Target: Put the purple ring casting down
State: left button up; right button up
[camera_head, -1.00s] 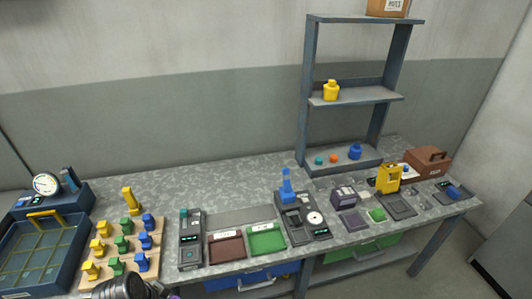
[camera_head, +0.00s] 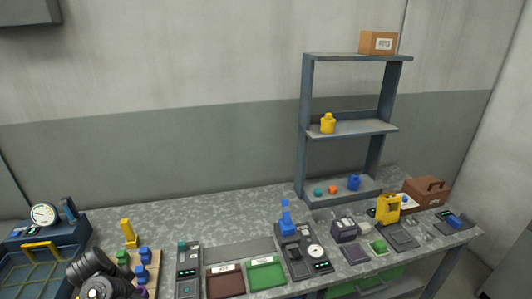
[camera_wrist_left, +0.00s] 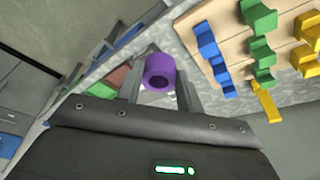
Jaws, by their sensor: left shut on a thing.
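The purple ring casting (camera_wrist_left: 158,66) is held between the two fingers of my left gripper (camera_wrist_left: 160,84) in the left wrist view. Its dark round bore faces the camera. In the head view my left arm comes in at the lower left, in front of the wooden board (camera_head: 154,270); only a small purple bit of the casting (camera_head: 143,293) shows at the bottom edge. The left gripper's fingers are hidden there. My right gripper is not in view.
The board carries yellow, green and blue castings. Right of it stand a grey device (camera_head: 188,270), a red tray (camera_head: 225,282) and a green tray (camera_head: 265,273). A blue basket unit (camera_head: 22,262) is at the left.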

pick_arm(q)
jog(key=w+a+r+n, duration=0.1)
jog(key=w+a+r, duration=0.25)
jog(key=a, duration=0.45)
jog(key=w+a+r+n+y, duration=0.15)
jog(key=a+r, duration=0.25)
jog(key=a, duration=0.4)
jog(key=w+a+r+n, duration=0.2)
jog(key=w+a+r, duration=0.2)
jog(key=a, duration=0.4)
jog(key=w+d+r+n, duration=0.1)
jog(key=w+d+n, duration=0.2)
jog(key=w+d, duration=0.9)
jog(key=shift+w+r+y, duration=0.3)
jog(key=shift+w+y, duration=0.15)
jog(key=shift+w, duration=0.7)
